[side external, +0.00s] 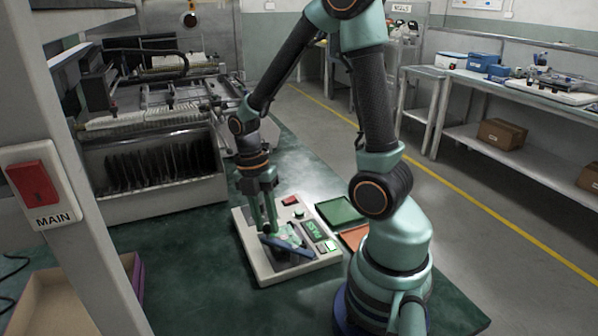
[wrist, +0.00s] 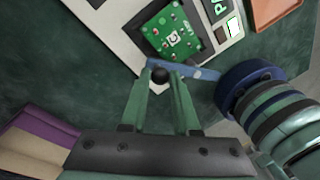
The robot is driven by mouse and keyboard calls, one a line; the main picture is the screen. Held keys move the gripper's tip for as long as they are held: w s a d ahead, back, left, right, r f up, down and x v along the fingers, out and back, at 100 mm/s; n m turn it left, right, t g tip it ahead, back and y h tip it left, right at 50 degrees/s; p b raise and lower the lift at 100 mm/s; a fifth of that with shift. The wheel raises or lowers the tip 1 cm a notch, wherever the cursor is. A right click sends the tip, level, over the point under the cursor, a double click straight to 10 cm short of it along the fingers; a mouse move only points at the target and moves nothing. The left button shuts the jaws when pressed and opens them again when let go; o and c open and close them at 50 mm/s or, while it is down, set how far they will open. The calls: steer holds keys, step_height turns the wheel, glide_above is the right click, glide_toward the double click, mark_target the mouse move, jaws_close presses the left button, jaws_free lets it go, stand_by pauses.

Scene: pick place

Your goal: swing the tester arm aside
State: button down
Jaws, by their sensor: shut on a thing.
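The tester (side external: 262,268) is a pale box on the dark green table, with a lit green display (side external: 314,231). A green circuit board (side external: 290,238) lies in it; the wrist view shows the board (wrist: 172,30) uncovered. The tester arm is a blue bar (side external: 292,250) on the near side of the board; in the wrist view the bar (wrist: 204,74) runs along the board's lower edge, clear of most of it. My gripper (side external: 266,228) is shut on the black knob (wrist: 160,76) at the bar's left end. The fingers hide part of the knob.
A green tray (side external: 340,210) and an orange tray (side external: 352,238) lie right of the tester, close to my arm's base. A rack machine (side external: 150,170) stands behind.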

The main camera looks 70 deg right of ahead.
steer(key=shift+a+n, duration=0.4)
steer(key=shift+n, duration=0.3)
steer(key=shift+w, duration=0.1)
steer(key=c, duration=0.7)
jaws_free()
steer(key=shift+o, duration=0.2)
steer(key=shift+r, duration=0.1)
step_height(320, 180, up, 12)
steer(key=w, duration=0.2)
steer(key=shift+d, duration=0.2)
